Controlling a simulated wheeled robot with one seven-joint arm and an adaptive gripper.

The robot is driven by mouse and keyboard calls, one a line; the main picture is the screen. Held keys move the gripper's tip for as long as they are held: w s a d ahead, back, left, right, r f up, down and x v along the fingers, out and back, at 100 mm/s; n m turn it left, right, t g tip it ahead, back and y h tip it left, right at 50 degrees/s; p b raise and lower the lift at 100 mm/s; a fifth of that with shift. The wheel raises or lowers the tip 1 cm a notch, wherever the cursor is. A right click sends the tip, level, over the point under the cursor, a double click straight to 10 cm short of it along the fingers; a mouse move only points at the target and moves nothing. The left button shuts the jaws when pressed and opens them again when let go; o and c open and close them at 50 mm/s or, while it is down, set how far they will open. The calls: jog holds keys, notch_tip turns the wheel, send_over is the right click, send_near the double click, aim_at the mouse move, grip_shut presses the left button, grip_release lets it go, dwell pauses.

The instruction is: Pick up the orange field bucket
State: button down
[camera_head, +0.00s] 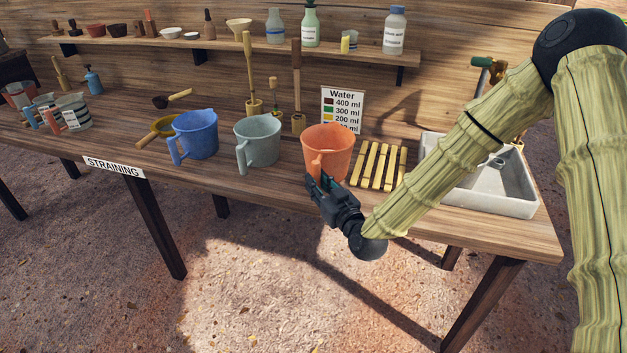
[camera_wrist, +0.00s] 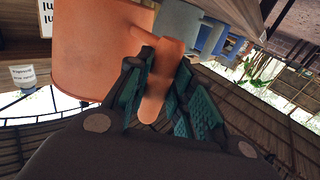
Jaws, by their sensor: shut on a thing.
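The orange field bucket (camera_head: 327,147) is upright at the front of the wooden workbench, right of the pale green-grey bucket. Its handle faces my gripper. My gripper (camera_head: 323,183) reaches it from the front and is shut on that handle. In the wrist view the orange bucket (camera_wrist: 90,55) fills the upper left, and its handle sits between the teal finger pads of my gripper (camera_wrist: 163,95). I cannot tell whether the bucket's base touches the bench.
A pale green-grey bucket (camera_head: 257,140) and a blue bucket (camera_head: 194,136) stand to the left. A slatted wooden rack (camera_head: 378,166) and a white sink (camera_head: 480,195) are to the right. A water sign (camera_head: 342,108) stands behind. A shelf with bottles runs along the back.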

jog(key=a+r+b+v, duration=0.1)
jog(key=v, duration=0.9)
jog(key=shift+s, duration=0.35)
dwell(0.3)
